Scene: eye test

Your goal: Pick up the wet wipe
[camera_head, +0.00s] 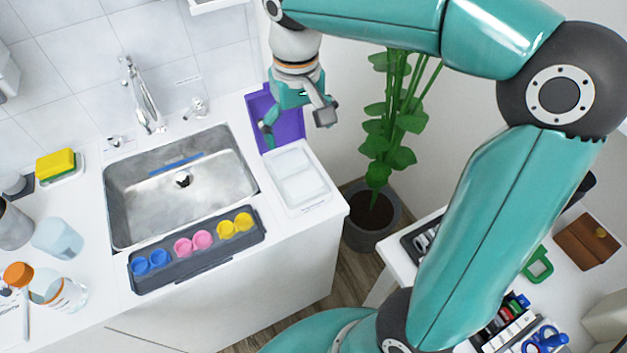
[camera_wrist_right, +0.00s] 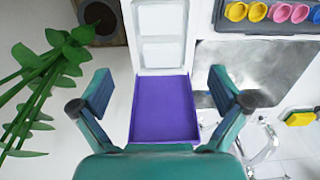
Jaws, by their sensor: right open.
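I cannot clearly make out a wet wipe. A white two-part container (camera_head: 298,180) lies on the counter right of the sink, and it also shows in the right wrist view (camera_wrist_right: 160,52). A purple tray or lid (camera_head: 291,133) adjoins its far end; in the right wrist view the purple piece (camera_wrist_right: 165,108) looks empty. I cannot tell if the two are joined. My right gripper (camera_head: 297,122) is open, with nothing between its fingers, above the purple piece; its fingers (camera_wrist_right: 160,88) frame that piece in the wrist view. My left gripper is not in view.
A steel sink (camera_head: 185,200) with a faucet (camera_head: 146,100) lies left. A dark tray (camera_head: 165,282) of coloured cups lines its front. A yellow sponge (camera_head: 57,164) sits beyond its left side. A potted plant (camera_head: 372,215) stands close right of the counter.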

